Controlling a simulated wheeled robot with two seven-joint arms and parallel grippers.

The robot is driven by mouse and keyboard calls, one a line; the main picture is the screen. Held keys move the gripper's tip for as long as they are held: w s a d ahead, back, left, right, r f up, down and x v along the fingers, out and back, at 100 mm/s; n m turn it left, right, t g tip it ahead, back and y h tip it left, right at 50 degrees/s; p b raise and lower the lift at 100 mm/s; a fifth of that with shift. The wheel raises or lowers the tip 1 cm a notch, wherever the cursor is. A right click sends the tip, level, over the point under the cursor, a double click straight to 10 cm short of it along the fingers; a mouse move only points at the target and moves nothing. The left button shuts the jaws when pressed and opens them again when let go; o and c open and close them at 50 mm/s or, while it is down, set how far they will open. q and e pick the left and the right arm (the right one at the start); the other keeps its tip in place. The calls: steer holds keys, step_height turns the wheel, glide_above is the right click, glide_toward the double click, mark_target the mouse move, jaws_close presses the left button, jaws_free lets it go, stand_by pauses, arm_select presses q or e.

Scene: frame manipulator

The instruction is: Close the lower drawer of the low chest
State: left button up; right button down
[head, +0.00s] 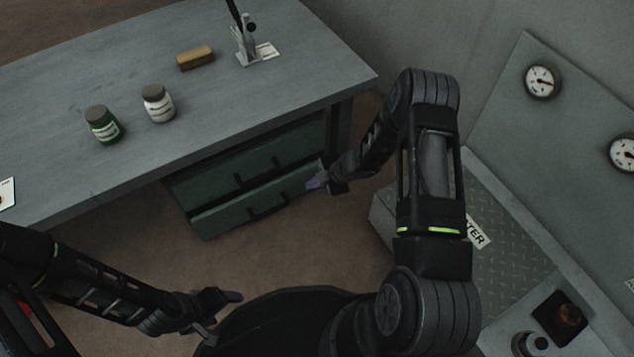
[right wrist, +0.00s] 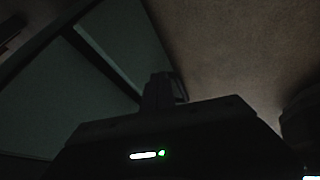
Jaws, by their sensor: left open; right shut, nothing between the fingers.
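The low chest (head: 222,177) is dark green and stands under the grey table. Its lower drawer (head: 229,216) sticks out a little past the upper drawer (head: 275,160), with a dark bar handle (head: 267,204) on its front. My right gripper (head: 316,182) is shut and empty at the right end of the lower drawer's front; I cannot tell whether it touches. In the dark right wrist view, the shut fingers (right wrist: 161,92) show beside green chest panels (right wrist: 125,40). My left gripper (head: 222,312) is open and empty above the floor, well in front of the chest.
The grey table (head: 240,110) above the chest bears a green jar (head: 103,125), a white jar (head: 158,104), a brown block (head: 195,57) and a metal stand (head: 247,45). A bench with a tread-plate top (head: 500,220) is at the right. Brown floor (head: 290,250) is clear before the drawer.

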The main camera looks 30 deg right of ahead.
steer(key=p+v, duration=0.3)
steer(key=v, duration=0.6)
steer(key=shift+d+r+p, duration=0.2)
steer(key=shift+r+p, duration=0.15)
